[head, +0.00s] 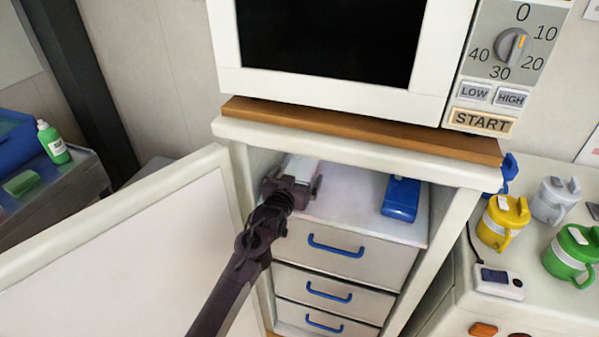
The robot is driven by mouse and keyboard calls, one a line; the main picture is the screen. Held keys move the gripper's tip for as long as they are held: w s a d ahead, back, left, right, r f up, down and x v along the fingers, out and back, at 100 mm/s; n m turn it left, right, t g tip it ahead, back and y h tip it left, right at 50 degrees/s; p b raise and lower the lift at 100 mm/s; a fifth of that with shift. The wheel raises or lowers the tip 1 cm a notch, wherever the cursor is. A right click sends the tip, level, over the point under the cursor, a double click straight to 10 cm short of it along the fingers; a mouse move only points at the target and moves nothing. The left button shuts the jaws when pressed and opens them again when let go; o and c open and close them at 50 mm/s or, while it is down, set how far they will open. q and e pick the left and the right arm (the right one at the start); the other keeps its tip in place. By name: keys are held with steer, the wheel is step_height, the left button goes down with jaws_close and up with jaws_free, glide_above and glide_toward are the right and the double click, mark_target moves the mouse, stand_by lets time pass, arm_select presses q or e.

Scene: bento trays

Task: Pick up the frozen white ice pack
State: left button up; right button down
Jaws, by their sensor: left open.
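A white ice pack (301,167) lies on the top shelf inside the open cabinet, at the left. My left gripper (293,184) reaches into the cabinet at its near end. Its jaws are open, one on each side of the pack's near end; whether they touch it I cannot tell. The gripper hides part of the pack. A blue pack (401,198) with a white top patch lies on the same shelf to the right. My right gripper is not in view.
The cabinet door (130,250) stands open at the left. Drawers with blue handles (335,246) sit below the shelf. A microwave (340,45) stands on top. Yellow (503,222), green (574,253) and grey mugs (555,199) stand on the right counter. The shelf's middle is clear.

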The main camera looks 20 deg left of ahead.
arm_select(q)
steer(key=shift+w+f, duration=0.1)
steer(key=shift+w, duration=0.2)
steer(key=shift+c, duration=0.3)
steer(key=c, duration=1)
steer(key=shift+c, duration=0.7)
